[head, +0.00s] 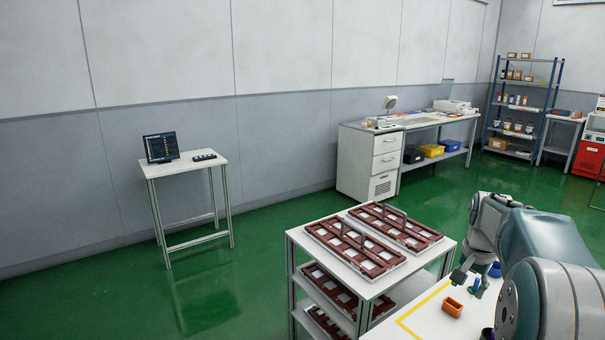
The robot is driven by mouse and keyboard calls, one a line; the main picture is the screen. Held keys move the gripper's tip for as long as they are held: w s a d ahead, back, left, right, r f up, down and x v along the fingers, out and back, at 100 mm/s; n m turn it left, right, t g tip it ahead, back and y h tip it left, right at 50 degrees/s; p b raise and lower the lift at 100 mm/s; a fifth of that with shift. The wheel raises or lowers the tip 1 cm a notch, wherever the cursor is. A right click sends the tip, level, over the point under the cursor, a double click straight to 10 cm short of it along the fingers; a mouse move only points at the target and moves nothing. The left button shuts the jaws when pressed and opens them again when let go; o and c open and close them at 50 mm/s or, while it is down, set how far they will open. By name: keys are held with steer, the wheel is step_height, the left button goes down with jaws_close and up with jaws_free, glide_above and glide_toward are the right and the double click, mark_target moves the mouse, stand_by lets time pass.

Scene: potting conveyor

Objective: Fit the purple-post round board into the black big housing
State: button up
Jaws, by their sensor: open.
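My gripper (467,281) is open, low over the white worktable at the lower right, close behind an orange open box-shaped part. A dark, purplish-black part (487,333) shows at the bottom edge, mostly cut off and beside my arm. I cannot tell whether it is the black big housing or part of the purple-post round board. Neither of these two can be picked out with certainty. My arm hides much of the table's right side. Nothing is clearly held between the fingers.
The orange part (453,306) stands on the worktable (425,322), inside a yellow marked line. A blue part (494,269) is behind my gripper. A shelved cart (297,241) with reddish-brown trays (330,252) stands left of the table. Green floor lies open farther left.

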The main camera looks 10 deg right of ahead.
steer(key=s+a+r+n+t, duration=0.1)
steer(key=s+a+r+n, duration=0.3)
steer(key=a, duration=0.5)
steer(key=s+a+r+n+t, duration=0.1)
steer(key=s+a+r+n, duration=0.1)
steer(key=s+a, duration=0.55)
steer(key=s+a+f+n+t, duration=0.2)
steer(key=s+a+f+n, duration=0.1)
steer(key=s+a, duration=0.8)
steer(key=shift+f+n+y, duration=0.2)
steer(key=shift+n+y, duration=0.2)
steer(key=shift+n, duration=0.5)
steer(key=shift+w+d, duration=0.1)
